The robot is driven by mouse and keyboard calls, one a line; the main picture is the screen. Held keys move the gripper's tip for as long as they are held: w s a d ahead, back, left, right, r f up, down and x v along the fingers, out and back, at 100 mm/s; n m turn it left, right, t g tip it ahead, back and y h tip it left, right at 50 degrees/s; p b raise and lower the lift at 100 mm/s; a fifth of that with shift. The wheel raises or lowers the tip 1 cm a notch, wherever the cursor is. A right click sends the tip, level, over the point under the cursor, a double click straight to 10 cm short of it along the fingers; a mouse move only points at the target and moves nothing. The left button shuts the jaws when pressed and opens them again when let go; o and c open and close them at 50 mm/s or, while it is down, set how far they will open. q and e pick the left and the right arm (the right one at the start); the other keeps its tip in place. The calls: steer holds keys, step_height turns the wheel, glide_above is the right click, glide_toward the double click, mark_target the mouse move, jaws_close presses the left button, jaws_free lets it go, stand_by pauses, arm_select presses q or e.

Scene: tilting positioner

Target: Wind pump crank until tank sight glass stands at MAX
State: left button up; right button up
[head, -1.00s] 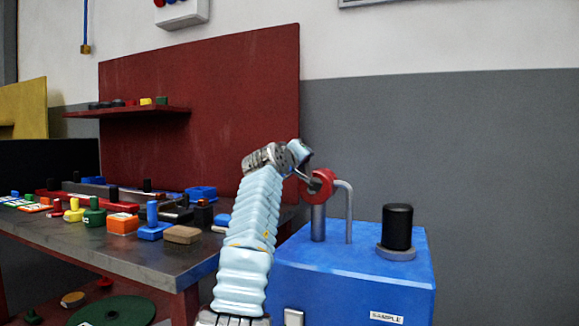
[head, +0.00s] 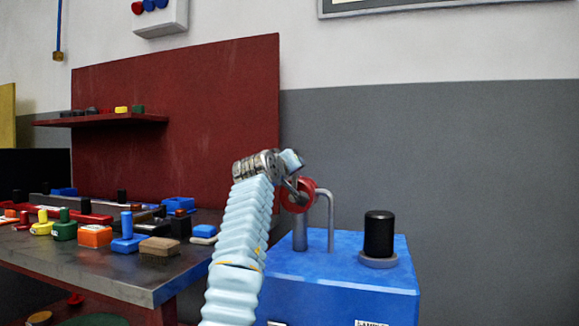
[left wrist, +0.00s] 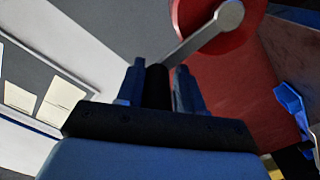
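The blue pump tank (head: 330,285) stands right of the workbench, with a bent grey pipe (head: 330,215) and a red round crank hub (head: 306,190) above it. My left gripper (head: 295,184) is at the crank, just above and left of the hub. In the left wrist view, its two fingers (left wrist: 158,82) stand on either side of the black crank handle (left wrist: 157,90) and are shut on it. The grey crank arm (left wrist: 202,37) runs from there to the red hub (left wrist: 195,12). I cannot make out a sight glass or MAX mark. My right gripper is not in view.
A black cylinder (head: 379,233) on a grey collar stands on the tank's right side. The workbench (head: 150,278) at left holds several coloured parts, including a brown block (head: 160,246). A red panel (head: 200,110) with a shelf stands behind it. The grey wall at right is clear.

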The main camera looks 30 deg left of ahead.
arm_select(q)
steer(key=shift+o, duration=1.2)
steer(key=shift+w+f, duration=0.1)
steer(key=shift+f, duration=0.05)
steer(key=shift+o, duration=0.2)
steer(key=shift+s, duration=0.2)
steer(key=shift+s+b, duration=0.35)
steer(key=shift+b, duration=0.15)
steer(key=b+v, duration=0.8)
steer(key=v, duration=0.5)
steer(key=shift+b, duration=0.3)
steer(key=shift+w+d, duration=0.1)
